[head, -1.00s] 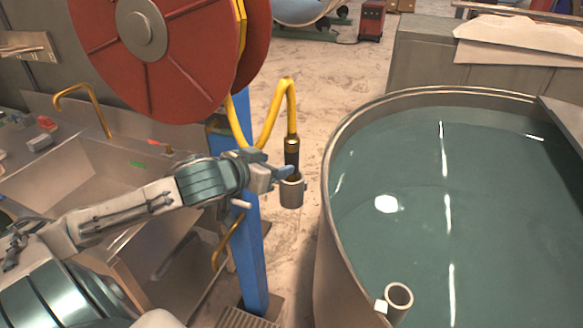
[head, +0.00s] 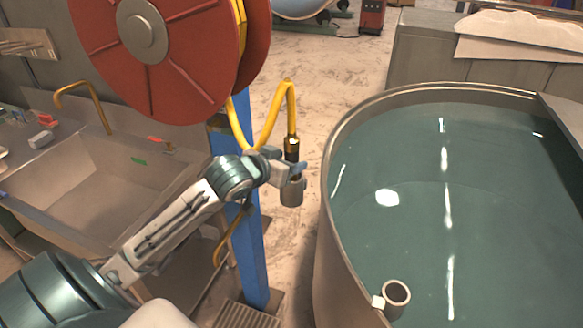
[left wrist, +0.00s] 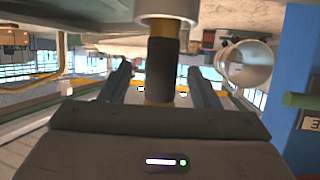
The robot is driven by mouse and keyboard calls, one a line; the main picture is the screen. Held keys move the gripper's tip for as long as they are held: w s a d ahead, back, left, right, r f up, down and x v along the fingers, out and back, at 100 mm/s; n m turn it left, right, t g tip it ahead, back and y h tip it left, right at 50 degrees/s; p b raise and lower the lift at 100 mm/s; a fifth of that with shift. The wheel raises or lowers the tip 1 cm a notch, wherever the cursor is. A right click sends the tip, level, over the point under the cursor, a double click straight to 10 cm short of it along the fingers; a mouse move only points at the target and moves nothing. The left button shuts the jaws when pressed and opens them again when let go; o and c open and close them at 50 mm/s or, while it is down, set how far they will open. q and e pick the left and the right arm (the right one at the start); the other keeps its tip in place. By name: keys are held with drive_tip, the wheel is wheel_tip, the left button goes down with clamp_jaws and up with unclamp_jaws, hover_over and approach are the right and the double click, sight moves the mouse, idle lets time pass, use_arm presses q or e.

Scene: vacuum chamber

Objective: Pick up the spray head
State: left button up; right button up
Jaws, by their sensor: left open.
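The spray head (head: 291,146) is black with a brass collar and hangs upright on the end of a yellow hose. Its lower end sits in a grey cup holder (head: 292,193) beside the blue post. My left gripper (head: 293,169) is at the spray head, just above the cup. In the left wrist view the spray head's dark grip (left wrist: 162,68) stands between the two open fingers of my left gripper (left wrist: 160,85), with a visible gap on each side. The cup's rim (left wrist: 168,10) shows at the top of that view. My right gripper is not in view.
A red hose reel (head: 150,50) hangs above my left arm on the blue post (head: 249,255). A large water-filled tank (head: 335,130) stands close on the right, with a short pipe (head: 396,297) at its rim. A sink (head: 110,195) lies at left.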

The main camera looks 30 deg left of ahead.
use_arm(q)
drive_tip(key=p+x, duration=0.2)
drive_tip(key=x, duration=0.1)
drive_tip(key=shift+a, duration=0.1)
drive_tip(key=shift+x, duration=0.8)
drive_tip(key=shift+s+f, duration=0.1)
drive_tip(key=shift+f, duration=0.05)
drive_tip(key=c, duration=1)
clamp_jaws()
